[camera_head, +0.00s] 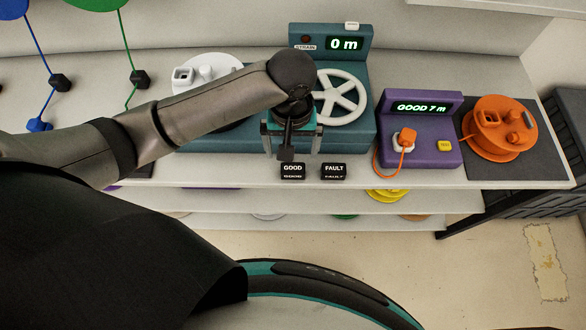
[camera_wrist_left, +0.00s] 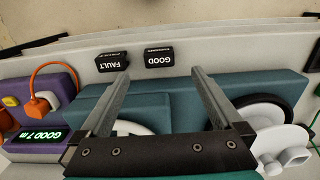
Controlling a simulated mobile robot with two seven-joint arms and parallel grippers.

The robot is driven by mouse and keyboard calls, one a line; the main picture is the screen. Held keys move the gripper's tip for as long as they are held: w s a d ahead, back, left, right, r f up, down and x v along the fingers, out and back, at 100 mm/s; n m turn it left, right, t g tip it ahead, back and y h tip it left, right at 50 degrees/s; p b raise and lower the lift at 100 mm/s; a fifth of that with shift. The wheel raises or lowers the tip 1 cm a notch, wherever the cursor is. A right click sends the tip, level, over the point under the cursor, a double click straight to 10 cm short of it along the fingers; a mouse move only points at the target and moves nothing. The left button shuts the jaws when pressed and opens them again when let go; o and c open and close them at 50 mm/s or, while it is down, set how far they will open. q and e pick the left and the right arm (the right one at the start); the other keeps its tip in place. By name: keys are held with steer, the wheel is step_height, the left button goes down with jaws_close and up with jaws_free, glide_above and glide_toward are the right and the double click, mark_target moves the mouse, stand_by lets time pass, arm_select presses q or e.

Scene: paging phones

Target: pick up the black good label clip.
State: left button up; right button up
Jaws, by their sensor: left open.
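The black GOOD label clip (camera_head: 293,171) stands at the front edge of the bench, left of the similar black FAULT clip (camera_head: 333,171). In the left wrist view the GOOD clip (camera_wrist_left: 159,59) appears upside down, just beyond the fingertips and roughly between them, with the FAULT clip (camera_wrist_left: 111,61) to its left. My left gripper (camera_head: 291,150) is open and empty, pointing down behind the GOOD clip, over the front of the teal machine. In the wrist view its fingers (camera_wrist_left: 160,74) are spread apart and do not touch the clip. My right gripper is not in view.
The teal machine (camera_head: 361,132) with a white handwheel (camera_head: 340,97) stands behind the clips. A purple tester (camera_head: 428,153) reading "GOOD 7 m" holds an orange plug (camera_head: 405,138). An orange reel (camera_head: 499,128) sits on a dark mat at right. Bare bench edge surrounds the clips.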

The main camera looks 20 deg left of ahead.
arm_select(q)
steer(key=b, duration=0.1)
glide_above(293, 174)
step_height(293, 174, down, 6)
steer(key=shift+w+a+f, duration=0.15)
steer(key=shift+f, duration=0.1)
step_height(293, 174, down, 6)
steer(key=shift+r+b, duration=0.15)
steer(key=shift+b, duration=0.9)
steer(key=shift+c, duration=0.2)
steer(key=c, duration=1.2)
